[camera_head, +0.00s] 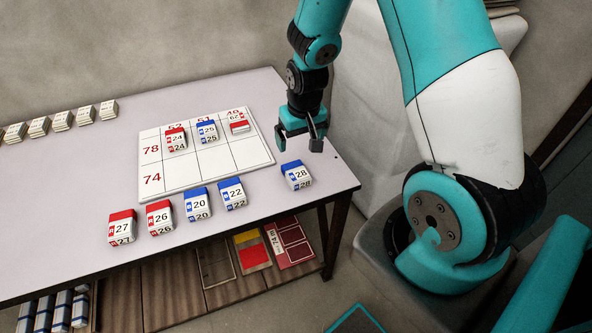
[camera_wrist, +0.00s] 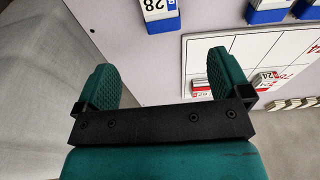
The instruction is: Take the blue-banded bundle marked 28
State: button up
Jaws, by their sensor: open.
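The blue-banded bundle marked 28 (camera_head: 297,176) lies on the table near its right end, apart from the other bundles. It also shows at the top of the wrist view (camera_wrist: 160,14), partly cut off by the frame edge. My gripper (camera_head: 301,140) is open and empty, above the table's right part, just beyond the bundle in the head view. In the wrist view my two teal fingers (camera_wrist: 164,80) are spread wide with nothing between them, and bundle 28 lies above them in the picture, outside the jaws.
A white grid board (camera_head: 205,182) holds bundles 24, 25 and 62. Red-banded 27 (camera_head: 122,228) and 26 (camera_head: 160,217), and blue-banded 20 (camera_head: 197,204) and 22 (camera_head: 232,193), stand in front of it. Several bundles line the far left edge. The table (camera_head: 60,185) has free room at left.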

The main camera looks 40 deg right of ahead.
send_near(296, 170)
jog(key=f, duration=0.5)
jog(key=shift+w+p, duration=0.25)
jog(key=shift+p, duration=0.05)
jog(key=shift+w+d+f+p, duration=0.1)
jog(key=shift+w+f+p, duration=0.1)
jog(key=shift+f, duration=0.7)
jog(key=shift+w+f+p, duration=0.1)
jog(key=shift+f+p, duration=0.05)
jog(key=shift+f, duration=0.7)
jog(key=shift+w+d+f+p, duration=0.1)
jog(key=shift+w+f+p, duration=0.1)
jog(key=shift+f, duration=0.7)
jog(key=c, duration=1)
